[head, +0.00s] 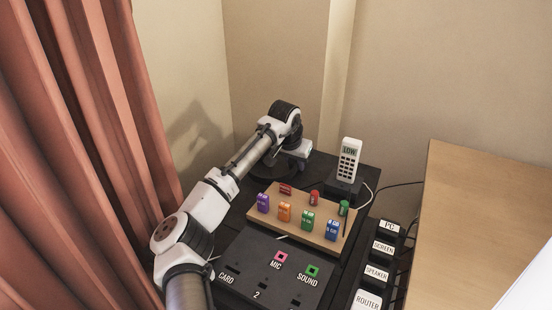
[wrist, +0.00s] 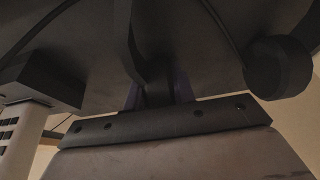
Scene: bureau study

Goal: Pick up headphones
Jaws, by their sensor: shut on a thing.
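The headphones are dark and hard to tell from the dark desktop. In the wrist view a round dark part, which looks like an ear cup of the headphones (wrist: 278,68), shows at the right, and a dark curved band runs down to my gripper (wrist: 157,90). My gripper is shut on this band. In the head view my gripper (head: 298,165) points down at the back of the desk, left of the phone. There the headphones are mostly hidden by my arm and lost in shadow. I cannot tell whether they touch the desk.
A white phone (head: 349,160) stands in a dark base close to the right of my gripper. A wooden board with coloured blocks (head: 328,236) and a black labelled panel (head: 240,271) lie nearer. Walls stand close behind, a red curtain (head: 75,150) at left.

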